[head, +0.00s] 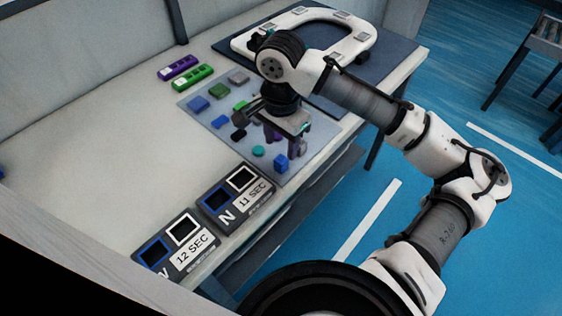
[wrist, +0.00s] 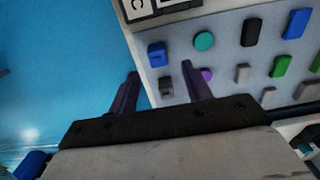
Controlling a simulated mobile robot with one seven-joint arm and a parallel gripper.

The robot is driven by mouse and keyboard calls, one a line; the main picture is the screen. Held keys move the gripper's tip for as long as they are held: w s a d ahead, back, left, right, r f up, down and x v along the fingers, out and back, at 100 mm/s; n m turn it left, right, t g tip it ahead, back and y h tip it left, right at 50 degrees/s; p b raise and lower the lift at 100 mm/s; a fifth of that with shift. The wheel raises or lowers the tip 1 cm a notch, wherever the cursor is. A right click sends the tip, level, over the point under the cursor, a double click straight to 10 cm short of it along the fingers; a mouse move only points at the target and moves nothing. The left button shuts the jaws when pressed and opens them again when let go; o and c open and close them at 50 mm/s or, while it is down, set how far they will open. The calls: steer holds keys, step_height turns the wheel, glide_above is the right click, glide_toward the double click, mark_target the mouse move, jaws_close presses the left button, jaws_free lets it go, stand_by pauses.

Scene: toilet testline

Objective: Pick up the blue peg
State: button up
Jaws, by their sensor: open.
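Several blue pieces lie on the grey mat, and I cannot tell for certain which one the task calls the blue peg. A small blue block (head: 281,162) stands near the mat's front right corner; in the wrist view it (wrist: 157,54) is just beyond the fingertips, nearer the left one. A flatter blue piece (head: 198,104) and a smaller blue one (head: 219,121) lie farther left in the head view. My gripper (head: 272,134) points down above the mat, behind the front blue block. In the wrist view its two dark fingers (wrist: 160,70) are apart, with no piece held.
A teal disc (head: 258,151) and a dark piece (head: 238,135) lie nearby on the mat (head: 215,144). In the wrist view a grey peg (wrist: 167,87) shows between the fingers and a purple disc (wrist: 206,75) beside the right one. Two timer boxes (head: 234,197) stand in front.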

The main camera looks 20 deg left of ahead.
mark_target(282, 156)
step_height(282, 156, down, 5)
steer(key=shift+d+f+p, duration=0.1)
steer(key=shift+d+p, duration=0.05)
steer(key=shift+p, duration=0.25)
steer(key=c, duration=1.1)
steer(key=shift+o, duration=0.2)
